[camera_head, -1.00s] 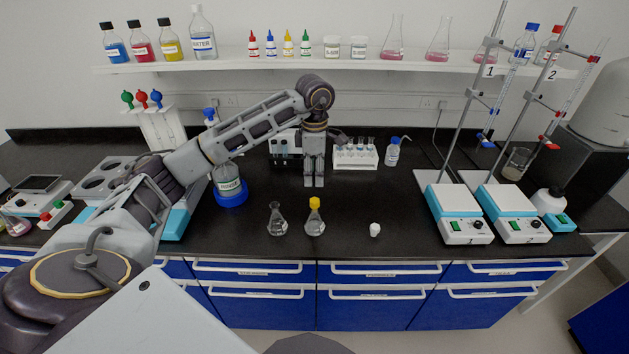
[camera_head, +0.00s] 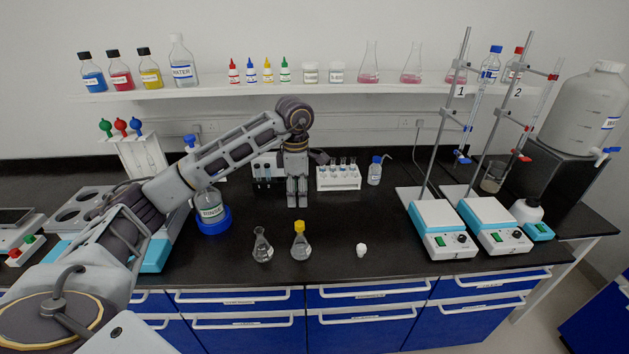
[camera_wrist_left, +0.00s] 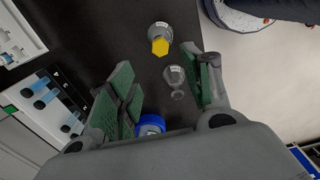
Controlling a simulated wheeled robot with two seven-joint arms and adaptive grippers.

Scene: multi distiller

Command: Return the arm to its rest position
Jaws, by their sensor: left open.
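My left arm reaches in from the left over the bench. Its gripper (camera_head: 297,203) points down above the black bench top, behind the two small flasks. In the left wrist view the green-padded fingers of this gripper (camera_wrist_left: 166,88) are apart, with nothing held between them. The flask with a yellow cap (camera_head: 300,242) and the open clear flask (camera_head: 262,246) stand on the bench, apart from the gripper. Both flasks also show in the left wrist view, beyond the fingers. My right gripper is not in view.
A white tube rack (camera_head: 338,178) and a wash bottle (camera_head: 375,171) stand behind and right of the gripper. A bottle in a blue ring (camera_head: 213,222) is left. A small white piece (camera_head: 361,250) lies at front. Two stirrer plates (camera_head: 442,242) stand right.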

